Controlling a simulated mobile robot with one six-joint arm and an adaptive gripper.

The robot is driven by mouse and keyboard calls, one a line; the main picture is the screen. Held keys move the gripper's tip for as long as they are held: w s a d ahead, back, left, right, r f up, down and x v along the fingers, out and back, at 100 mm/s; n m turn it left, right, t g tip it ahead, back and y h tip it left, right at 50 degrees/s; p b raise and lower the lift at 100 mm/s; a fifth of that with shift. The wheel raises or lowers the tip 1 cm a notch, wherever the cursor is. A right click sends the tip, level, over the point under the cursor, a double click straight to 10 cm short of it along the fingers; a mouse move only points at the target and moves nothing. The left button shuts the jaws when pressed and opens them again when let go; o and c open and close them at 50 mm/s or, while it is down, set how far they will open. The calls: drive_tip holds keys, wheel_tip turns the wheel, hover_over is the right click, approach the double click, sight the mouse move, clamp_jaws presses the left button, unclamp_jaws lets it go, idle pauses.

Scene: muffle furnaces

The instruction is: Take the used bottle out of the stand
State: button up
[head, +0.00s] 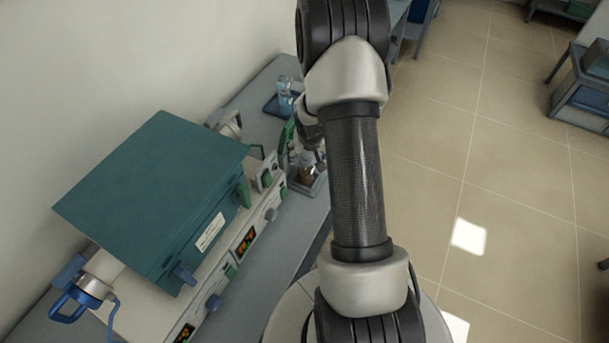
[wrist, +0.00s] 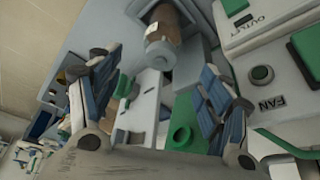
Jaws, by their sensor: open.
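A brown bottle (wrist: 174,20) with a grey cap and a pale label shows at the top of the wrist view. It sits in a grey square stand (wrist: 202,14). In the head view the brown bottle (head: 307,174) and the stand (head: 319,187) are on the bench beside the furnace, partly hidden by my arm. My gripper (wrist: 156,72) is open, its two blue-padded fingers apart and nothing held between them. The bottle's cap lies just beyond the fingertips, in the gap between them. In the head view my gripper is mostly hidden by my arm.
A teal-topped furnace (head: 150,190) with control panels fills the bench's left side; its panel marked FAN and OUTLET (wrist: 262,75) is close beside the right finger. A clear bottle (head: 285,98) stands on a blue tray farther back.

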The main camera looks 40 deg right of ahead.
sight(306, 159)
drive_tip(key=b+x, duration=0.2)
drive_tip(key=x, duration=0.6)
drive_tip(key=shift+w+f+b, duration=0.2)
drive_tip(key=shift+f+b, duration=0.15)
drive_tip(key=shift+b, duration=0.05)
drive_tip(key=shift+c, duration=0.2)
drive_tip(key=shift+r, duration=0.1)
drive_tip(key=c, duration=1.3)
